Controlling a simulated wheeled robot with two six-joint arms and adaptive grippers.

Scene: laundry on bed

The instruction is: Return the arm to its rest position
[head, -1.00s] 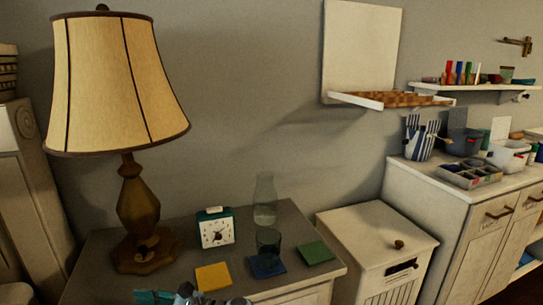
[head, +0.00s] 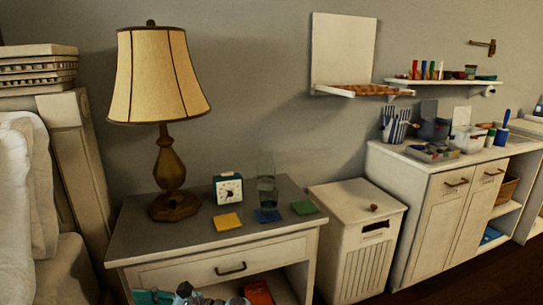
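Grey and dark parts of one of my arms (head: 195,296) show at the bottom edge of the head view, in front of the nightstand. A teal piece (head: 150,297) shows just left of them; I cannot tell whether it is held or part of the arm. The fingertips are not clearly visible, so neither their opening nor a grip can be read. No second gripper shows.
A white hamper (head: 342,204) and cabinet (head: 425,199) stand right.

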